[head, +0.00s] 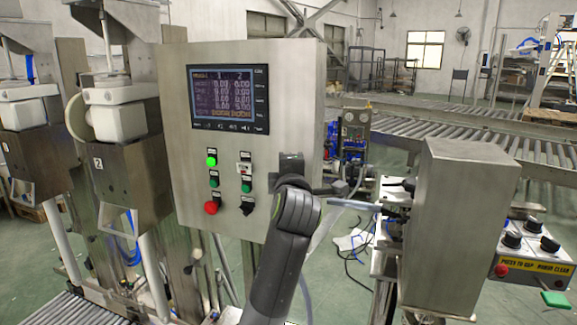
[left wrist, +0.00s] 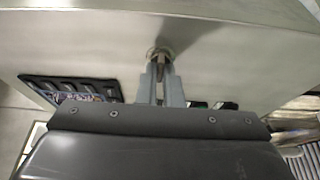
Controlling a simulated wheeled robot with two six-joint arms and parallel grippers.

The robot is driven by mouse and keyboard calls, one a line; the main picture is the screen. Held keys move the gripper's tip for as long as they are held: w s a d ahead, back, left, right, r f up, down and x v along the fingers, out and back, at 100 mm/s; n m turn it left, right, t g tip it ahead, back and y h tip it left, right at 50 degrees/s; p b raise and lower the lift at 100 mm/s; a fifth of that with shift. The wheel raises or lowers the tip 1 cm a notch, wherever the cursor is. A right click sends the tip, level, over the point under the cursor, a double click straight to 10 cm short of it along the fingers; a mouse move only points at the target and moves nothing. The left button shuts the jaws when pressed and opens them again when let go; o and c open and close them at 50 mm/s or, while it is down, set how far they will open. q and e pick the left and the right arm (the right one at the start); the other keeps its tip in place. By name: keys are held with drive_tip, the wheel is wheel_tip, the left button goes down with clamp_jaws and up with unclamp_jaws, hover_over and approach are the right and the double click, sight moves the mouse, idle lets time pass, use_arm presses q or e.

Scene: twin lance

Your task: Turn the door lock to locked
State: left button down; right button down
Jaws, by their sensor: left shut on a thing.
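The door lock (left wrist: 160,55) is a small round metal fitting with a narrow key or tab on the grey cabinet door. In the left wrist view my left gripper (left wrist: 161,82) has its two fingers closed on the tab. In the head view my left gripper (head: 291,163) is at the right part of the control cabinet (head: 270,75). It hides the lock there, and its fingertips cannot be made out. I cannot tell whether the lock is turned to locked. My right gripper is not in view.
The cabinet door carries a lit screen (head: 229,98). Below it are several buttons, including a green one (head: 211,161) and a red one (head: 210,208). A metal box (head: 462,215) and a button console (head: 528,250) stand to the right. Filling machines stand at left.

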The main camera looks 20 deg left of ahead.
use_arm(q)
drive_tip(key=shift+r, duration=0.1)
idle(0.4)
drive_tip(key=c, duration=1.6)
unclamp_jaws()
